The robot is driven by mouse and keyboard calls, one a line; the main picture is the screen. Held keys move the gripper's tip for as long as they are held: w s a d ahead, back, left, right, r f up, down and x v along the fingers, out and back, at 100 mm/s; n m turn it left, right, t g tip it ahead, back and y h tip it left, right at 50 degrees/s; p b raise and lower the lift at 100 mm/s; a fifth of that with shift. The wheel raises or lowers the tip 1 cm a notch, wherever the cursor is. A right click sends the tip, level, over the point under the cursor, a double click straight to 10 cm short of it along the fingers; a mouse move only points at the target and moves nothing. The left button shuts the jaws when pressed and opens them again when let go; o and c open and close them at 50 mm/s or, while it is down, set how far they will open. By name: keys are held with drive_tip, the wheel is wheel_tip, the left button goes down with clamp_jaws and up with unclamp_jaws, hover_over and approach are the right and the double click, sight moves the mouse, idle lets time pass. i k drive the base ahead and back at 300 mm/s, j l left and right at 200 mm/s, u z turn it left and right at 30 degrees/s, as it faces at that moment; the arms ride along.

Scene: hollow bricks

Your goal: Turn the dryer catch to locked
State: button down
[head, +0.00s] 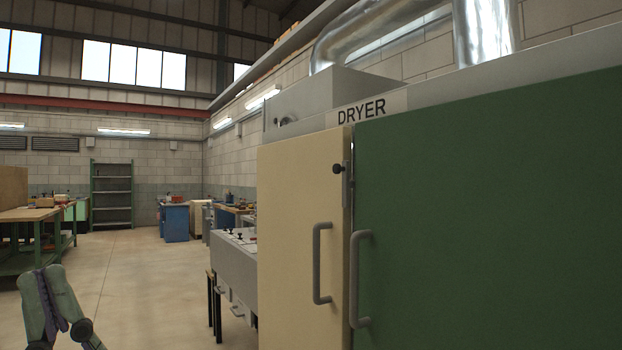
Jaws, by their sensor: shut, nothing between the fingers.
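The dryer (560,210) fills the right side, with a cream door (285,210) and a green door (480,210) under a DRYER label. The catch (345,184) is a small grey upright metal piece at the upper right edge of the cream door, by the seam. A dark round knob (337,169) sits at its upper left. The picture is too small to tell whether it is locked.
Two grey bar handles stand on the doors, one on the cream door (318,263) and one on the green door (356,280). A grey bench (232,262) stands left of the dryer. A green worktable (30,214) is at the far left. The floor (140,285) between is clear.

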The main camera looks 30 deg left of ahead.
sight(347, 184)
drive_tip(key=i+j, duration=0.2)
drive_tip(key=j, duration=0.25)
drive_tip(key=i+j, duration=0.2)
drive_tip(key=j, duration=0.25)
drive_tip(key=i+j, duration=0.2)
drive_tip(key=j, duration=0.25)
drive_tip(key=i+j, duration=0.2)
drive_tip(key=j, duration=0.2)
drive_tip(key=i+j, duration=0.2)
drive_tip(key=j, duration=0.25)
drive_tip(key=i+j, duration=0.15)
drive_tip(key=j, duration=0.3)
drive_tip(key=i+j, duration=0.2)
drive_tip(key=j, duration=0.25)
drive_tip(key=i+j, duration=0.2)
drive_tip(key=j, duration=0.25)
